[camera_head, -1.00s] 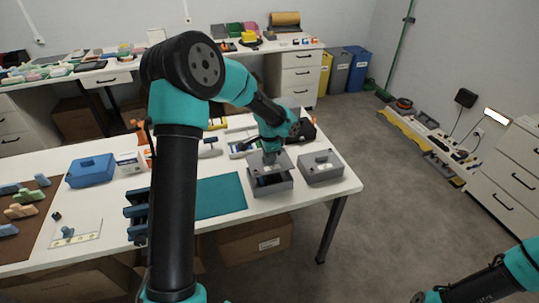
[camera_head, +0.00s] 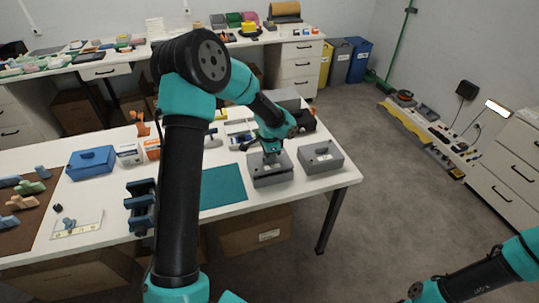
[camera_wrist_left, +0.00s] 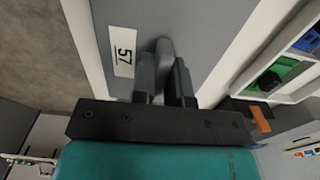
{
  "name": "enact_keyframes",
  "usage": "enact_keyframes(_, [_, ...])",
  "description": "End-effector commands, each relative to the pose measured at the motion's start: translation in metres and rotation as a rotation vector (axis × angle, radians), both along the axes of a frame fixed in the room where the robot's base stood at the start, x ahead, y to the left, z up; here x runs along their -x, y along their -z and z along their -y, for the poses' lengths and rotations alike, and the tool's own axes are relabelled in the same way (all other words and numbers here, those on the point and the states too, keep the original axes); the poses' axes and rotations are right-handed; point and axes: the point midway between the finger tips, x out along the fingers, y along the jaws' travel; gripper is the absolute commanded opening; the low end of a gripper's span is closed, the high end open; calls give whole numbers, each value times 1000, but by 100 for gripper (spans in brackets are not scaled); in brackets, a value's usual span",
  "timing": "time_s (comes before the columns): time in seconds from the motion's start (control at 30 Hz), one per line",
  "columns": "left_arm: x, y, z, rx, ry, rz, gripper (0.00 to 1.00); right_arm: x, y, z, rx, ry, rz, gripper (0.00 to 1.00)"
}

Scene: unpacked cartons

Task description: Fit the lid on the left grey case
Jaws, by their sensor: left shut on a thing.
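The left grey case (camera_head: 272,181) stands on the white table near its right end. Its grey lid (camera_head: 284,161) lies level over the case top with no gap that I can see; whether it is fully seated I cannot tell. My left gripper (camera_head: 270,156) points down and is shut on the lid's handle. In the left wrist view the fingers (camera_wrist_left: 166,82) close around the grey handle, beside a white label reading 57 on the lid (camera_wrist_left: 190,25). My right gripper is out of view; only part of that arm shows at bottom right.
A second grey case (camera_head: 320,163) with its lid on stands close to the right, near the table edge. A teal mat (camera_head: 222,188) lies to the left. A blue box (camera_head: 91,162) stands further left. Trays and a dark item stand behind the case.

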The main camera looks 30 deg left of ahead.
Motion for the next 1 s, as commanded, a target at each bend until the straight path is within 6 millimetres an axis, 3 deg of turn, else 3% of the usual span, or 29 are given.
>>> enact_keyframes(0.73, [0,18,0,1,-1,-1,0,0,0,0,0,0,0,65])
enact_keyframes(0.77, [0,17,0,0,-1,0,16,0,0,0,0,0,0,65])
enact_keyframes(1.0, [0,17,0,0,-1,0,39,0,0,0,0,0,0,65])
